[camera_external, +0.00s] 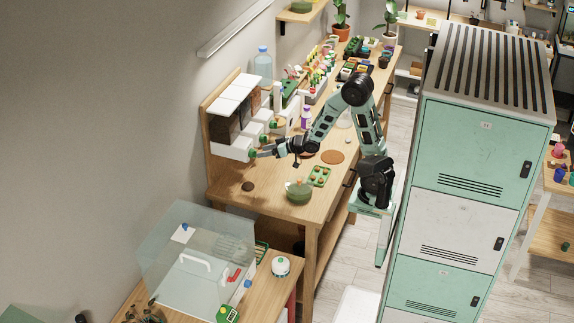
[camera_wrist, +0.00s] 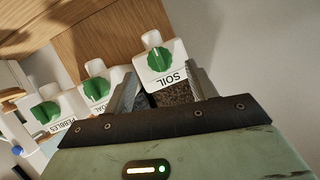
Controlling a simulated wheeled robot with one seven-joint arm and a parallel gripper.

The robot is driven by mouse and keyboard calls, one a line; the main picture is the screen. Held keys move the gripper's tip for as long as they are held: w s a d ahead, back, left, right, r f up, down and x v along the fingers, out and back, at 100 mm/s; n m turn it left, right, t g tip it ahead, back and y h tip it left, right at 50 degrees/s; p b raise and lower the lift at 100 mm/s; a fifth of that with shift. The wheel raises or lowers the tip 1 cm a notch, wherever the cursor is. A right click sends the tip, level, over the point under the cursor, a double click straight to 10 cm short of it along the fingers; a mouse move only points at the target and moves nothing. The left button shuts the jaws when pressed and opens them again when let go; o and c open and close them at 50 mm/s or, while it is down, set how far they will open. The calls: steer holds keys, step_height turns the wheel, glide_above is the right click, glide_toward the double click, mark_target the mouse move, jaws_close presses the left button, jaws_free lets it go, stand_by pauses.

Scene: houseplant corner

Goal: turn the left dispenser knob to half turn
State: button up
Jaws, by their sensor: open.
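A dispenser rack with white-fronted units (camera_external: 237,93) stands against the wall at the table's back left. The unit labelled SOIL is the nearest in the external view; its green knob (camera_external: 252,154) also shows in the wrist view (camera_wrist: 160,56), where the label is upside down. Its light mark runs nearly upright in that picture. My gripper (camera_external: 258,153) is open in front of this knob; in the wrist view its fingers (camera_wrist: 163,75) stand on either side of the unit's lower front. I cannot tell whether they touch the knob.
Two more green knobs sit beside it, on a partly hidden label (camera_wrist: 96,88) and on PEBBLES (camera_wrist: 46,111). A green bowl (camera_external: 299,191), a seedling tray (camera_external: 319,176) and a brown disc (camera_external: 332,157) lie on the table. A clear box (camera_external: 190,265) stands in front.

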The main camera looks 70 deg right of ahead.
steer(key=b+v, duration=0.7)
steer(key=v, duration=0.1)
steer(key=shift+f, duration=0.15)
steer(key=shift+s, duration=0.15)
stand_by(0.4)
steer(key=s+a+f+n+g+p, duration=0.2)
steer(key=s+a+f+g+p, duration=0.1)
steer(key=a, duration=0.3)
steer(key=s+a+f+n+g+p, duration=0.2)
steer(key=s+a+f+g, duration=0.15)
steer(key=a, duration=0.25)
steer(key=s+a+f+n+g+p, duration=0.1)
steer(key=s+a+n+g, duration=0.1)
steer(key=s, duration=0.6)
steer(key=s+a+f+n+g+h+p, duration=0.1)
steer(key=s+a+n+g+p, duration=0.1)
steer(key=s+a+g, duration=0.3)
steer(key=s, duration=0.3)
steer(key=shift+h, duration=0.3)
steer(key=shift+f, duration=0.1)
stand_by(0.8)
